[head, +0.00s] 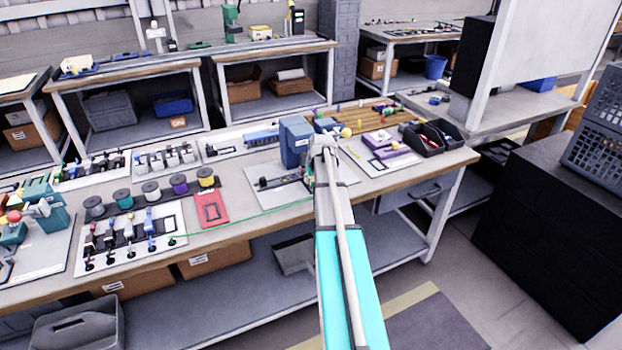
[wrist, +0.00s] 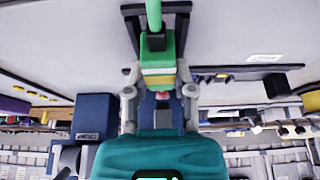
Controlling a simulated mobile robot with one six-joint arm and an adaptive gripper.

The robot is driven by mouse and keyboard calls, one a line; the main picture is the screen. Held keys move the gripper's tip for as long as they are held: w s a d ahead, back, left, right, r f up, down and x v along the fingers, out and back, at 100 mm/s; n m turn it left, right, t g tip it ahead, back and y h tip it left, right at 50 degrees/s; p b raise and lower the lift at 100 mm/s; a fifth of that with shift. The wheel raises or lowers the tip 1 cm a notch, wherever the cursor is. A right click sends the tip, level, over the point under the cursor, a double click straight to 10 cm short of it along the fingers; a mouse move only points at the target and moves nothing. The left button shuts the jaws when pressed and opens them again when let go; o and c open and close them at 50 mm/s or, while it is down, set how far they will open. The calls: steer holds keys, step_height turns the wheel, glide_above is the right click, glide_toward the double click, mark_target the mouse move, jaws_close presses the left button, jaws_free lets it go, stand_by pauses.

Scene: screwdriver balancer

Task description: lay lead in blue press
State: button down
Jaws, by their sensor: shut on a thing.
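The blue press (head: 295,142) stands upright on a pale base plate near the right part of the bench. In the wrist view its labelled blue body (wrist: 95,115) is at the left, beside my gripper. My gripper (wrist: 160,92) is shut on a green and yellow piece, which looks like the end of the green lead (wrist: 153,15). In the head view the thin green lead (head: 255,213) runs along the bench front from the switch board to my gripper. My arm hides most of the gripper there. I cannot tell whether the held end touches the press.
Several coloured spools (head: 151,190) and a red plate (head: 211,208) lie to the left on the bench. A purple block (head: 385,146) and a black bin (head: 432,137) stand to the right. The bench front edge is close under my arm.

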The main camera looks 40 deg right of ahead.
steer(key=shift+f+b, duration=0.4)
steer(key=shift+f, duration=0.05)
stand_by(0.6)
steer(key=shift+c, duration=1.9)
jaws_free()
steer(key=shift+r, duration=0.15)
